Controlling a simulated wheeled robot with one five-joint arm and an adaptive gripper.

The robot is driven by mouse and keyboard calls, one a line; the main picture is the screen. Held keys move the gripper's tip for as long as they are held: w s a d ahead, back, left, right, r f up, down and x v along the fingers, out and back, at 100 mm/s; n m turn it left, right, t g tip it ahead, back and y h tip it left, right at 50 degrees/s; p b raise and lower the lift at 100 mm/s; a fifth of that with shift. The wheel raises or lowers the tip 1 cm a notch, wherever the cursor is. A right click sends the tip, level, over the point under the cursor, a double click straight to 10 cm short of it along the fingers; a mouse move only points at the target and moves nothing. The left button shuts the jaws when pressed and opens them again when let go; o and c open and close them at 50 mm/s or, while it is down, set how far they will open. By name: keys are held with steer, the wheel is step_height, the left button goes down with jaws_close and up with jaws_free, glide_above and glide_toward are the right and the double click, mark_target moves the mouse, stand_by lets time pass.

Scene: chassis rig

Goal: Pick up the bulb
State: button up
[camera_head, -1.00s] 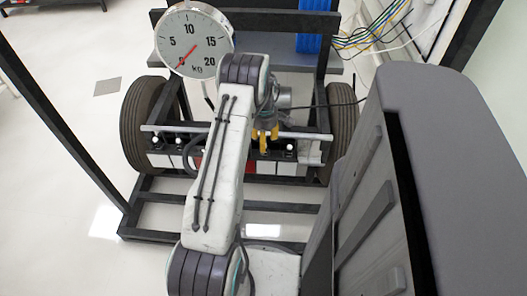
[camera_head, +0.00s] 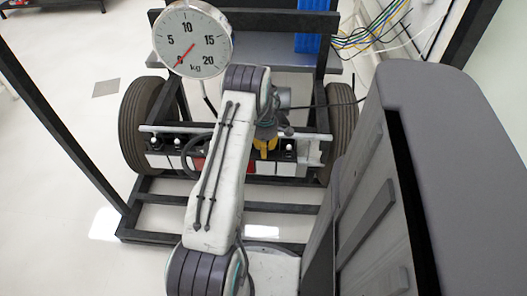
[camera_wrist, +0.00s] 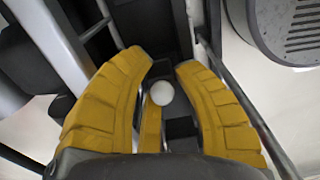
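My gripper (camera_head: 265,146) is low over the black and white panel between the wheels in the head view. In the wrist view its yellow fingers (camera_wrist: 164,65) are open and apart. A round white bulb (camera_wrist: 161,92) lies between them, with visible gaps to the two side fingers. A third yellow finger is close to the bulb's lower left; I cannot tell whether it touches. In the head view the bulb between the fingers is hidden. Another white bulb (camera_head: 289,146) shows just right of my gripper, and one (camera_head: 154,140) at the panel's left end.
The panel sits in a black frame (camera_head: 160,237) between a left tyre (camera_head: 137,125) and a right tyre (camera_head: 341,115). A round kg gauge (camera_head: 192,40) stands behind my arm at left. A grey shelf (camera_head: 270,54) and loose coloured cables (camera_head: 375,32) are at the back.

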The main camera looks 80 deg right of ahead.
steer(key=c, duration=0.4)
steer(key=shift+r, duration=0.15)
